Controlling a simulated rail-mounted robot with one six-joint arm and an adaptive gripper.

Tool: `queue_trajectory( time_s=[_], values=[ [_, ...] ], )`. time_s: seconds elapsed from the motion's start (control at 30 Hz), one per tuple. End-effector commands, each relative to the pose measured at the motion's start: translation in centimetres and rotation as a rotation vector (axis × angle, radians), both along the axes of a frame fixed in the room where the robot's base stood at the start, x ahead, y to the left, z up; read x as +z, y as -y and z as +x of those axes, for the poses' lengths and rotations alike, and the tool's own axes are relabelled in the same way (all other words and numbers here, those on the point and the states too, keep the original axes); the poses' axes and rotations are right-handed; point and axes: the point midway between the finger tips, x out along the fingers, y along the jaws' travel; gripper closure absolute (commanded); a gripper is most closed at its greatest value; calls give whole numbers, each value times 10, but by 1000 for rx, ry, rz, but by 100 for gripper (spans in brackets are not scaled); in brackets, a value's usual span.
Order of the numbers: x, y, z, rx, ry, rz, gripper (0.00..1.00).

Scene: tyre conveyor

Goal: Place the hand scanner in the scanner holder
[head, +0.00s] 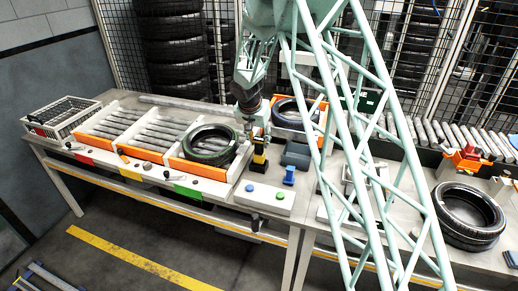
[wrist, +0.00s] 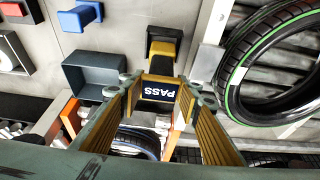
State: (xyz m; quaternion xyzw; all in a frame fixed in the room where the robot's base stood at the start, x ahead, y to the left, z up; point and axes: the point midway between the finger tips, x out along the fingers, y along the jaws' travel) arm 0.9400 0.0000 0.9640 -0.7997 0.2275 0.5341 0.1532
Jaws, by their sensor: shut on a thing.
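The hand scanner (wrist: 160,90), with a dark screen reading PASS and yellow sides, is between my gripper's fingers in the wrist view. My gripper (head: 249,119) is shut on it, above the table and left of the dark grey box. A black and yellow piece (wrist: 163,47) shows just beyond the scanner, also in the head view (head: 259,163); I cannot tell whether it is part of the scanner or a separate stand. A dark grey open box (wrist: 93,76) lies left of the scanner in the wrist view. I cannot tell which piece is the scanner holder.
A blue stand (head: 289,175) is in front of the dark grey box (head: 297,153). A tyre with a green line (head: 210,145) lies close on the left; another tyre (head: 289,113) sits behind. A white button panel (head: 264,196) is at the front edge.

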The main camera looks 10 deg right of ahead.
Motion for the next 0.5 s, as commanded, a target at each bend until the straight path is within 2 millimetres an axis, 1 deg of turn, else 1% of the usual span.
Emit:
queue_trajectory(
  time_s=[0.13, 0.23, 0.5],
  values=[
    [-1, 0, 0, 0, 0, 0, 89],
    [-6, 0, 0, 1, 0, 0, 89],
    [-32, 0, 0, 1, -1, -1, 89]
  ],
)
